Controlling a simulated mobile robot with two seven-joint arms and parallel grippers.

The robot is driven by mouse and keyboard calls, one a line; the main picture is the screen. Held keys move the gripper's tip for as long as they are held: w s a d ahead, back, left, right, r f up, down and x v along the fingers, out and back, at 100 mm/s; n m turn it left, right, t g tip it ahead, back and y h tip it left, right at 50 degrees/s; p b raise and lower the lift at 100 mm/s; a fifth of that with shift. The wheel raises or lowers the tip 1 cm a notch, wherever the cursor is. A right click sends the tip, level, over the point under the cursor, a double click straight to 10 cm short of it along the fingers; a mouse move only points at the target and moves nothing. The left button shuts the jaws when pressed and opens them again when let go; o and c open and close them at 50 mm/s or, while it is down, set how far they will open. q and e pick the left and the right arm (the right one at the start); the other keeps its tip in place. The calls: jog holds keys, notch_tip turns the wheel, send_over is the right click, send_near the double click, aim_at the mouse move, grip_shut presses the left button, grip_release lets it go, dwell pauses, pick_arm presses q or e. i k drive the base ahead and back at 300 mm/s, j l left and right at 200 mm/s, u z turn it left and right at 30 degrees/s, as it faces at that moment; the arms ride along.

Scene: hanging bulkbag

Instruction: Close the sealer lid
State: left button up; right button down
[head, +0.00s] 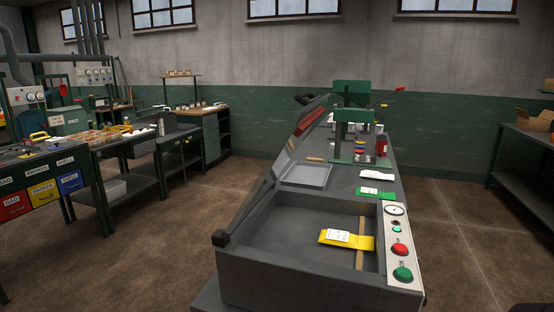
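The sealer (262,276) is a grey open-topped box standing close in front of me, right of centre. Its lid (268,185) is open and tilted steeply upward along the left side, seen nearly edge-on. A dark block (221,238) sits at the lid's lower near end. Inside the chamber, a yellow pouch with a white label (347,239) lies across a tan bar (360,256). The control panel (398,235) on the right has a gauge, a red button and green buttons. Neither of my grippers is clearly in view.
Behind the sealer, the bench holds a grey tray (306,175), green pouch (375,193) and green press (352,125) with a red-tipped handle. Workbenches with coloured bins (70,182) stand left. A table with a cardboard box (538,120) stands right. Floor is clear on both sides.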

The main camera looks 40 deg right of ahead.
aim_at(312, 113)
jog(key=i+j+z, duration=0.1)
jog(key=z, duration=0.25)
jog(key=i+j+z, duration=0.15)
jog(key=z, duration=0.25)
jog(key=i+j+z, duration=0.15)
jog(key=z, duration=0.2)
jog(key=i+j+z, duration=0.25)
jog(key=z, duration=0.2)
jog(key=i+j+z, duration=0.6)
jog(key=i+l, duration=0.05)
